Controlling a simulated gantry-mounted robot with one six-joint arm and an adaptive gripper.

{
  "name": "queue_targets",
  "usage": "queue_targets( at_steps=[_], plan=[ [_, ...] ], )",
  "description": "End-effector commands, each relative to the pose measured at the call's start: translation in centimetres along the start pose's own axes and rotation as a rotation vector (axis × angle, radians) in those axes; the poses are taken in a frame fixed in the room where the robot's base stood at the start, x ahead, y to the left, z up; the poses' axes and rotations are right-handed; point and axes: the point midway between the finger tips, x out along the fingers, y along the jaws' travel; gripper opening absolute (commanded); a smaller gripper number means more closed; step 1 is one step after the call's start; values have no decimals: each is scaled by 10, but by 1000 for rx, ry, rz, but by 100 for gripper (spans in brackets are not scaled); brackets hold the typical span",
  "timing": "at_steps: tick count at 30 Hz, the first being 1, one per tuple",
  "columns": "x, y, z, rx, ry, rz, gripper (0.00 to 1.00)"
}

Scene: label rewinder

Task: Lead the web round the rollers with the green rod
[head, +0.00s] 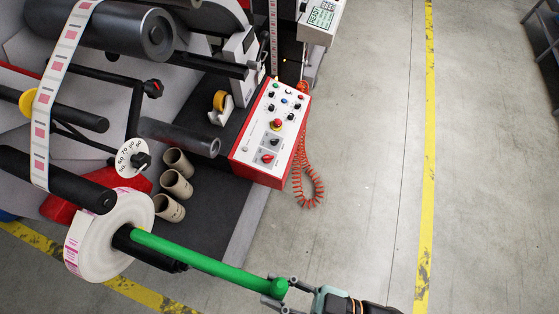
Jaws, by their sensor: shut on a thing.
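The green rod (205,257) runs from the dark spindle by the label roll to the lower right. My gripper (275,293) is shut on its knobbed right end. The rod's far end overlaps the spindle in the picture; I cannot tell whether they touch. The printed web (41,140) hangs from the upper dark roller (125,30), passes by a roller with a yellow collar (80,117), and reaches the lower black roller (65,183). The white label roll (128,215) sits on the spindle. The web between that roller and the roll is hidden.
A red and white control box (270,130) with a coiled orange cord (310,185) stands right of the rollers. Several cardboard cores (175,183) and an orange tape dispenser (219,103) are on the dark bench. The floor (370,150) to the right is clear.

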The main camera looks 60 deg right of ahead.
Motion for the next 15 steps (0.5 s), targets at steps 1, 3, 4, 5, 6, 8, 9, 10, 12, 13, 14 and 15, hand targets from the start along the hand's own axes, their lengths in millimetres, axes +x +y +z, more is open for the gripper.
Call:
queue_targets(
  at_steps=[1,3,4,5,6,8,9,10,12,13,14,15],
  plan=[
    [3,-1,0,0,-2,-7,0],
    [7,-1,0,1,-2,-10,0],
    [9,-2,0,2,-2,-11,0],
    [12,-2,0,2,-2,-11,0],
    [15,-2,1,2,-3,-11,0],
    [19,-2,1,1,-3,-11,0],
    [22,-3,1,0,-3,-11,0],
    [24,-3,1,-1,-3,-11,0],
    [29,-1,2,-1,-6,-9,0],
    [32,-1,2,-1,-6,-9,0],
    [34,-1,2,-1,-6,-9,0],
    [37,-1,2,0,-6,-9,0]
  ],
)
